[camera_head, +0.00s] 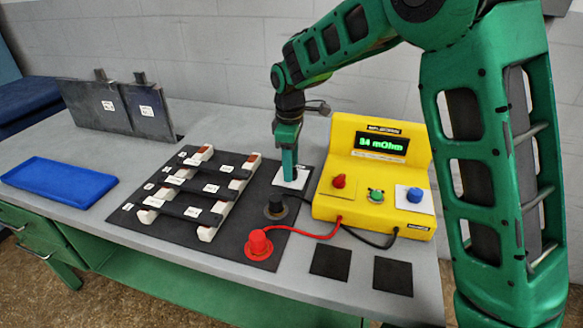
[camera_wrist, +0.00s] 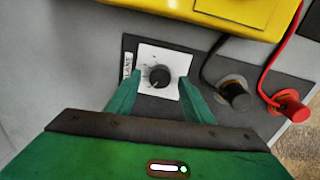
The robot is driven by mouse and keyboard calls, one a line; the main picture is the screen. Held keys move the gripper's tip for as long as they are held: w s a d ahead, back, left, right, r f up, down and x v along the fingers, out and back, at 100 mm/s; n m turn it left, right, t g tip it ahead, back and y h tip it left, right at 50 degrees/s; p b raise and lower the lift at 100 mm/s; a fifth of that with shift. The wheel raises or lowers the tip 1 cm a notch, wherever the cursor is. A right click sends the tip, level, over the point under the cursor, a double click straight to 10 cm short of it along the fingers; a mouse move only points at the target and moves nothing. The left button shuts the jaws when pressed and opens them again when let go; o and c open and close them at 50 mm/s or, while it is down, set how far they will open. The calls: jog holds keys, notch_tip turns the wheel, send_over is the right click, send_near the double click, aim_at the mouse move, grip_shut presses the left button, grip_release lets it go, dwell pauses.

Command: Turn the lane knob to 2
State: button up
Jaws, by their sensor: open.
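The lane knob (camera_wrist: 160,77) is a small round black knob on a white square plate (camera_wrist: 171,57), beside a label that reads "LANE" or similar. In the wrist view, my gripper (camera_wrist: 158,83) is open, with one green finger on each side of the knob. A gap shows between each finger and the knob. In the head view, my gripper (camera_head: 290,175) points straight down over the white plate (camera_head: 299,183) and hides the knob. The numbers on the plate and the knob's setting are too small to read.
A black plug (camera_head: 275,207) and a red plug (camera_head: 259,245) with cables sit close to the knob. A rack of dark bars (camera_head: 205,188) lies to the left. A blue tray (camera_head: 60,181) lies farther left.

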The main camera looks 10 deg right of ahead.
jog(key=shift+f, duration=0.55)
jog(key=c, duration=1)
jog(key=shift+d, duration=0.15)
jog(key=shift+c, duration=0.2)
jog(key=shift+m, duration=0.4)
jog(key=m, duration=0.4)
jog(key=shift+w, duration=0.1)
jog(key=shift+r+m, duration=0.1)
jog(key=shift+m, duration=1.4)
